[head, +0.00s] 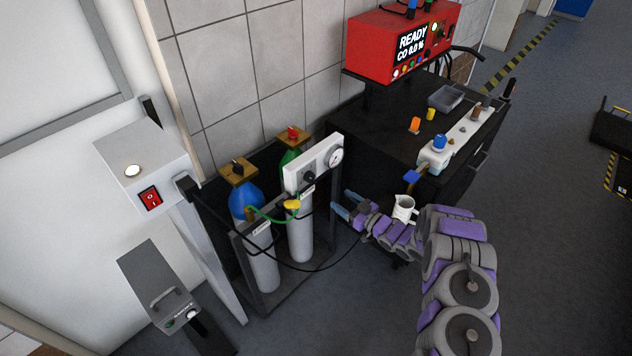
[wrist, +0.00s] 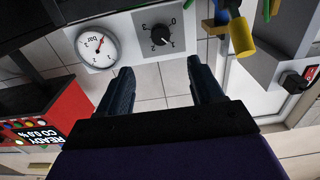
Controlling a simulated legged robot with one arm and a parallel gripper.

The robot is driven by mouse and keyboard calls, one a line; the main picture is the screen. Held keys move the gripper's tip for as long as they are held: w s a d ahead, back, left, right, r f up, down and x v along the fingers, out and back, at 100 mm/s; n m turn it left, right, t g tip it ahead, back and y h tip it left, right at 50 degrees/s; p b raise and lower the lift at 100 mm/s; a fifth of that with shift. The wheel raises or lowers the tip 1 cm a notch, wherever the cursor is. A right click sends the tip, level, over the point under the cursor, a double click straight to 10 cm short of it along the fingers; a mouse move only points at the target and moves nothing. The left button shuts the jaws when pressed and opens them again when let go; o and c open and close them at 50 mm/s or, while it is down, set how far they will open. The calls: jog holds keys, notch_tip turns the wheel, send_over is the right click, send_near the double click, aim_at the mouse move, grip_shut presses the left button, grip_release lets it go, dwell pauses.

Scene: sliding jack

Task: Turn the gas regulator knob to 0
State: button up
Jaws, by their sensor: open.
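The white regulator panel (head: 322,160) is above the gas cylinders in the head view. Its black knob (wrist: 160,35) sits on a grey square with numbers in the wrist view, where the picture looks upside down. The knob also shows in the head view (head: 309,178). I cannot tell for sure which number its mark points to. A round gauge (wrist: 96,46) with a red needle is left of the knob in the wrist view. My gripper (wrist: 160,75) is open and empty. Its two fingers are apart, below the knob in that view, and not touching it.
A blue cylinder (head: 246,197) and a green-topped cylinder (head: 300,230) stand in a frame with hoses. A yellow fitting (head: 291,204) is close to the panel. A black bench (head: 375,127) with a red READY box (head: 385,50) is behind. A white mug (head: 404,209) shows beside my arm.

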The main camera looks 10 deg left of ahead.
aim_at(312, 179)
jog(key=b+x, duration=0.2)
jog(key=x, duration=1.2)
jog(key=shift+b, duration=0.3)
jog(key=c, duration=1.1)
